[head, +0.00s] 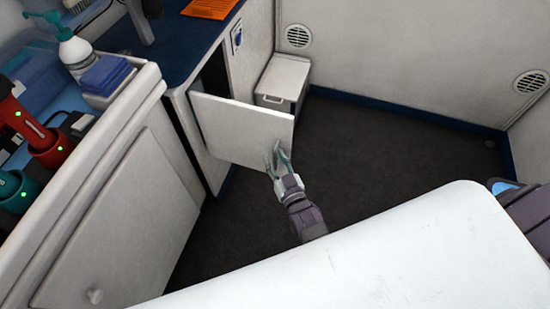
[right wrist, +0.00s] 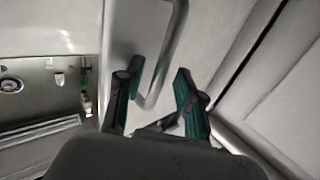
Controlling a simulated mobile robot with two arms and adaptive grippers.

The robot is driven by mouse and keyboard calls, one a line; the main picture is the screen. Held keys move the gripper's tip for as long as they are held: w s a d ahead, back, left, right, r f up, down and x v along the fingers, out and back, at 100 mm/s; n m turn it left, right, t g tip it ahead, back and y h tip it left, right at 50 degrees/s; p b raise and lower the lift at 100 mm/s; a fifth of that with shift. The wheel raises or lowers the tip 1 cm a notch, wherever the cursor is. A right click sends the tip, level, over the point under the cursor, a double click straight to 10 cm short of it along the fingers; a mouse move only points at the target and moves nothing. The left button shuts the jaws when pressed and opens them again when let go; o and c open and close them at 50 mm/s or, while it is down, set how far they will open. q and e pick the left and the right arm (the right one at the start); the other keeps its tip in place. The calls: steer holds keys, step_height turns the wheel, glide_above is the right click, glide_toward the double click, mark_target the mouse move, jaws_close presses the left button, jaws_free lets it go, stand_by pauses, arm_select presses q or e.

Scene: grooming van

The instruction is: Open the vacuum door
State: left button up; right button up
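The vacuum door (head: 235,128) is a white panel standing ajar on the blue-topped cabinet, with a dark gap (head: 214,78) behind it in the head view. My right gripper (head: 277,152) is at the door's right side, fingers apart. In the right wrist view, the fingers (right wrist: 155,95) are spread, with the lower end of a silver bar handle (right wrist: 177,45) between them. I cannot tell whether either finger touches the handle. The open cabinet inside (right wrist: 40,95) shows at the left of the wrist view. My left gripper is not in view.
A white table (head: 390,265) fills the lower right. A small grey-white box (head: 283,82) stands behind the door. A white counter with a closed cabinet door (head: 120,215) is at the left. Dark floor (head: 400,145) is clear to the right of the door.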

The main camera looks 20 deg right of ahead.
steer(key=s, duration=1.1)
steer(key=shift+s+d, duration=0.15)
steer(key=shift+s, duration=0.25)
steer(key=s+f+n+g, duration=0.1)
steer(key=s+f+g, duration=0.25)
steer(key=f, duration=0.55)
steer(key=s+f+g, duration=0.2)
steer(key=f+g, duration=0.3)
steer(key=f, duration=0.4)
steer(key=s+d+f+n+g, duration=0.1)
steer(key=s+d+f+g, duration=0.3)
steer(key=s+f+g, duration=0.6)
arm_select(q)
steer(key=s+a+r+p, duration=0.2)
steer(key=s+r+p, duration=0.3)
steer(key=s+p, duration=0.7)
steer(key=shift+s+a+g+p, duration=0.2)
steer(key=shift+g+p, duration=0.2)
steer(key=shift+p, duration=0.6)
arm_select(e)
steer(key=s+d+r, duration=0.1)
steer(key=s+r, duration=0.2)
steer(key=s, duration=0.4)
steer(key=s+d+r+t, duration=0.1)
steer(key=s+r, duration=0.2)
steer(key=s, duration=0.4)
steer(key=shift+s+r+h, duration=0.3)
steer(key=shift+s+r, duration=0.05)
steer(key=shift+s, duration=0.05)
